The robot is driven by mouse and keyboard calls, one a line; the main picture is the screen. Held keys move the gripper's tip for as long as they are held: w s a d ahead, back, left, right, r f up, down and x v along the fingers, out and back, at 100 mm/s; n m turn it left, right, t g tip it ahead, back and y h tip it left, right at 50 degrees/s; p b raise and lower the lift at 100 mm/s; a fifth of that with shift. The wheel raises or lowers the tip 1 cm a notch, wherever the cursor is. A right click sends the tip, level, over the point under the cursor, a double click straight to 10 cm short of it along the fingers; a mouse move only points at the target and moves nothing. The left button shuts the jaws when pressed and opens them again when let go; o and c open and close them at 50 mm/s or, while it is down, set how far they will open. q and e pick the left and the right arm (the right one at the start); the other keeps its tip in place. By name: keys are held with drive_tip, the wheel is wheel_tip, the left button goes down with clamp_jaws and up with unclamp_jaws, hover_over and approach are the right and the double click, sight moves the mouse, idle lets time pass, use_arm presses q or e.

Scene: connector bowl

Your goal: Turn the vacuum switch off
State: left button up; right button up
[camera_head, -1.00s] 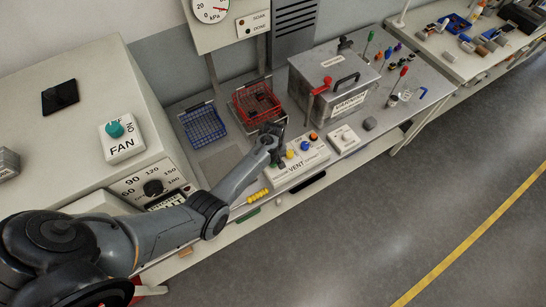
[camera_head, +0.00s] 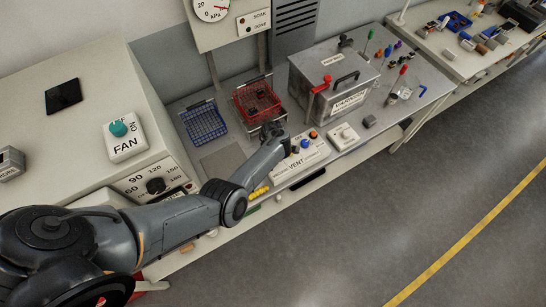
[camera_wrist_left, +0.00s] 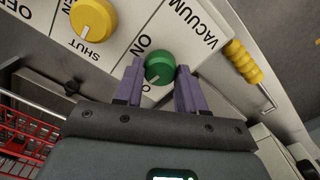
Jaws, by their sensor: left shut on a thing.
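The vacuum switch is a green round knob (camera_wrist_left: 159,68) on a white panel marked VACUUM, with ON printed beside it, in the left wrist view. My left gripper (camera_wrist_left: 160,88) is shut on this knob, one purple finger on each side. The fingers partly cover the lettering, and I cannot tell which mark the knob points to. My right gripper is not in view.
A yellow knob (camera_wrist_left: 93,19) marked SHUT is close beside the green one. A yellow ribbed handle (camera_wrist_left: 242,61) lies past the panel's other end. Blue (camera_head: 305,143) and red (camera_head: 313,134) controls, a red basket (camera_head: 257,98) and a steel box (camera_head: 330,75) stand near.

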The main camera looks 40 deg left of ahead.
use_arm(q)
drive_tip(key=shift+n, duration=0.8)
drive_tip(key=o, duration=1.1)
drive_tip(key=shift+c, duration=0.2)
drive_tip(key=shift+r, duration=0.55)
wheel_tip(320, 180, up, 10)
drive_tip(key=p, duration=0.3)
drive_tip(key=shift+f, duration=0.15)
